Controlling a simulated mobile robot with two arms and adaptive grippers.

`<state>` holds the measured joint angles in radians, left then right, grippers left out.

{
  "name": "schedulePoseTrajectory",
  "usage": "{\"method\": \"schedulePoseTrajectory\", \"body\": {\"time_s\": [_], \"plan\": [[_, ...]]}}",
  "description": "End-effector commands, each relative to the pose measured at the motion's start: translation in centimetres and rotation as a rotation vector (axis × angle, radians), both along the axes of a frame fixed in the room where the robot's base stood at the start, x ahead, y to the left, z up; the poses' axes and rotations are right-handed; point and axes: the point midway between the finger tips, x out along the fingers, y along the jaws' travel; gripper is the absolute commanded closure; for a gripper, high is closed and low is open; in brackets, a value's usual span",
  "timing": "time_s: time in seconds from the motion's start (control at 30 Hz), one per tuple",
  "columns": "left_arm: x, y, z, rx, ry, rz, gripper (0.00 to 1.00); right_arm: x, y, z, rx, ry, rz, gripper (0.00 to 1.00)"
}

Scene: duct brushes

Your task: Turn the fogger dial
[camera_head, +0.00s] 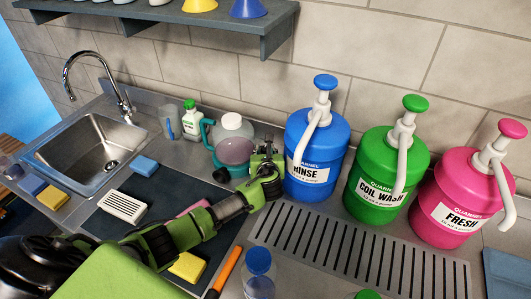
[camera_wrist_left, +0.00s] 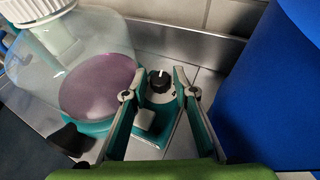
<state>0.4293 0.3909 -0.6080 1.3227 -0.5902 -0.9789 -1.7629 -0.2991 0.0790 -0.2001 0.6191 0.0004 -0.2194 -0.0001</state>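The fogger (camera_head: 233,138) has a clear tank with purple liquid and a teal base, and stands on the counter left of the blue RINSE bottle. Its black dial (camera_wrist_left: 160,82) with a white mark sits on the teal base in the left wrist view. My left gripper (camera_head: 264,150) is beside the fogger's right side. In the left wrist view the fingers of my left gripper (camera_wrist_left: 152,85) are apart, with the dial showing between their tips. I cannot tell whether they touch it. The head view hides the dial behind the gripper. My right gripper is not in view.
The blue RINSE bottle (camera_head: 316,150) stands close to the right of my left gripper. Green (camera_head: 386,172) and pink (camera_head: 461,195) pump bottles stand farther right, behind a slotted drain (camera_head: 345,250). A white vent block (camera_head: 123,206) lies on a dark mat; a sink (camera_head: 90,150) is at left.

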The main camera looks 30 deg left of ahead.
Motion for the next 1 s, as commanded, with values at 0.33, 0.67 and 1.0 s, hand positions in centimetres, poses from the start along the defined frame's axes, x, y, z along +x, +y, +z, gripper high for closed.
{"method": "schedulePoseTrajectory", "body": {"time_s": [0.33,0.67,1.0], "plan": [[-3.8,-2.3,1.7,-0.001,-0.001,-0.004,0.74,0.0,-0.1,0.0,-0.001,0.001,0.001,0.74],[-8.4,-4.9,3.9,0.0,0.001,-0.002,0.74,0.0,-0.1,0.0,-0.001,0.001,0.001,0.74],[-9.5,-5.5,4.5,0.001,0.002,0.001,0.74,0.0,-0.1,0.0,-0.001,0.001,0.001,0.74]]}}
